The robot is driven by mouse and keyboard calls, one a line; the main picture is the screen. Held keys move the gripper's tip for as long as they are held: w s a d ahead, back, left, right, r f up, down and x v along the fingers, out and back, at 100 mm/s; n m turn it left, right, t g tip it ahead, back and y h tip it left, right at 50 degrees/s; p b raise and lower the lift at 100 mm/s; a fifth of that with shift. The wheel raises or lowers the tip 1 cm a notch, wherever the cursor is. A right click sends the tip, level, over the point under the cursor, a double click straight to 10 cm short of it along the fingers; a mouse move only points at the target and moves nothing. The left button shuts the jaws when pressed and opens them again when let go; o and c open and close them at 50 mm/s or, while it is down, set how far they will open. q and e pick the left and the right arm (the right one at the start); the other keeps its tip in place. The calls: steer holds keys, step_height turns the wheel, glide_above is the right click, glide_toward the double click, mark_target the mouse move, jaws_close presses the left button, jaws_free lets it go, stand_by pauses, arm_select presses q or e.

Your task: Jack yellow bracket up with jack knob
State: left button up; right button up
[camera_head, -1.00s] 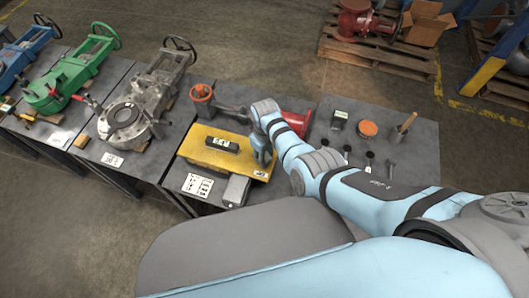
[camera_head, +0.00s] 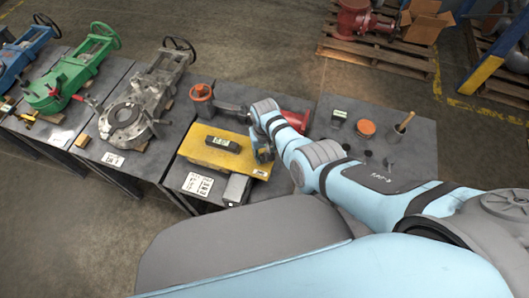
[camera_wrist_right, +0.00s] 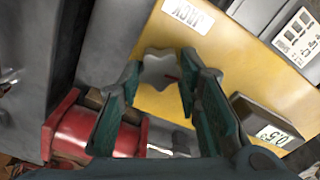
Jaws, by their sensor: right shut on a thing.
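The yellow bracket (camera_head: 200,160) lies on the middle grey table in the head view. In the right wrist view its yellow face (camera_wrist_right: 225,60) carries a white label reading JACK. The jack knob (camera_wrist_right: 160,68), grey and star-shaped, sits beside that label, between the fingers of my right gripper (camera_wrist_right: 166,84), which is shut on it. In the head view my right gripper (camera_head: 264,151) is at the bracket's right end and hides the knob. A dark level box (camera_head: 222,144) with a lit display rests on the bracket; its display (camera_wrist_right: 273,135) is partly legible. My left gripper is out of view.
An orange-red handwheel (camera_head: 201,92) stands behind the bracket, and a red part (camera_head: 297,120) lies behind my right wrist. A white printed card (camera_head: 198,185) and a grey box (camera_head: 236,189) are in front. The right table holds an orange disc (camera_head: 366,128) and small items.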

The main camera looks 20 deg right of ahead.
stand_by(0.3)
steer(key=o, duration=1.1)
steer(key=shift+f, duration=0.1)
steer(key=shift+o, duration=0.2)
step_height(320, 180, up, 12)
